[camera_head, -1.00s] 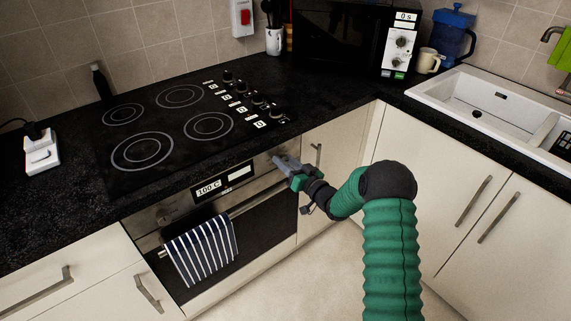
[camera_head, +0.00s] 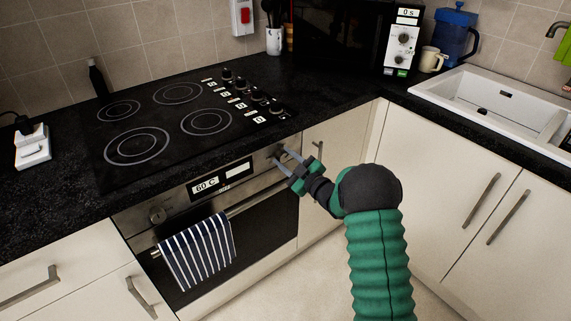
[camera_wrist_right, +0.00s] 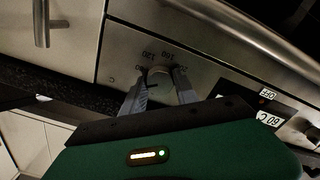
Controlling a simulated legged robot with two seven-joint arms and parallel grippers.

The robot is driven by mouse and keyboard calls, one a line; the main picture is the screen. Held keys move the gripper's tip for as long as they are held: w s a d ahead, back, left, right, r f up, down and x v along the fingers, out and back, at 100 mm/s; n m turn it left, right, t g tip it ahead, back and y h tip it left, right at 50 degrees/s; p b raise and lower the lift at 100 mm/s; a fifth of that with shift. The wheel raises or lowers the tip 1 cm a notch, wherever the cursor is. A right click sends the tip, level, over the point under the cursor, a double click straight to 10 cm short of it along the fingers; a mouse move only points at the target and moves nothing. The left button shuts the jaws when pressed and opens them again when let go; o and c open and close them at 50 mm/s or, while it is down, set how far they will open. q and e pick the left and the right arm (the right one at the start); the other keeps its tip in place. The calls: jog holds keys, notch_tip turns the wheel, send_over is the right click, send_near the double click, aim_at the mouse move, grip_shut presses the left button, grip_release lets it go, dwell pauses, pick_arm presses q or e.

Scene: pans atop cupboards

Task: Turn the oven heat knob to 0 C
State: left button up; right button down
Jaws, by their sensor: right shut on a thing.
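The oven's heat knob (camera_head: 276,151) is at the right end of the steel oven panel. My right gripper (camera_head: 281,158) has its fingers on either side of it and is shut on it. In the right wrist view the knob (camera_wrist_right: 160,78) sits between my two fingers, with printed numbers around it, and the fingers partly hide it. The oven's heat display (camera_head: 205,186) reads 60 C, and it also shows in the right wrist view (camera_wrist_right: 268,119). A second display beside it reads OFF (camera_wrist_right: 268,94). My left gripper is not in view.
Another knob (camera_head: 157,215) is at the panel's left end. A striped towel (camera_head: 198,254) hangs on the oven door handle. The black hob (camera_head: 165,125) with its own knobs is above. White cupboards (camera_head: 425,180) stand to the right. The floor in front is clear.

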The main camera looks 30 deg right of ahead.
jog(key=n+b, duration=0.2)
jog(key=f+n+b, duration=0.1)
jog(key=n+b, duration=0.1)
jog(key=n, duration=0.1)
jog(key=shift+a+f, duration=0.1)
jog(key=n+b, duration=0.3)
jog(key=n, duration=0.1)
jog(key=shift+n+b, duration=0.7)
jog(key=shift+n, duration=0.3)
jog(key=shift+r, duration=0.2)
jog(key=c, duration=1.3)
grip_release()
jog(key=shift+c, duration=0.2)
jog(key=o, duration=0.4)
jog(key=shift+r, duration=0.1)
jog(key=shift+r, duration=0.1)
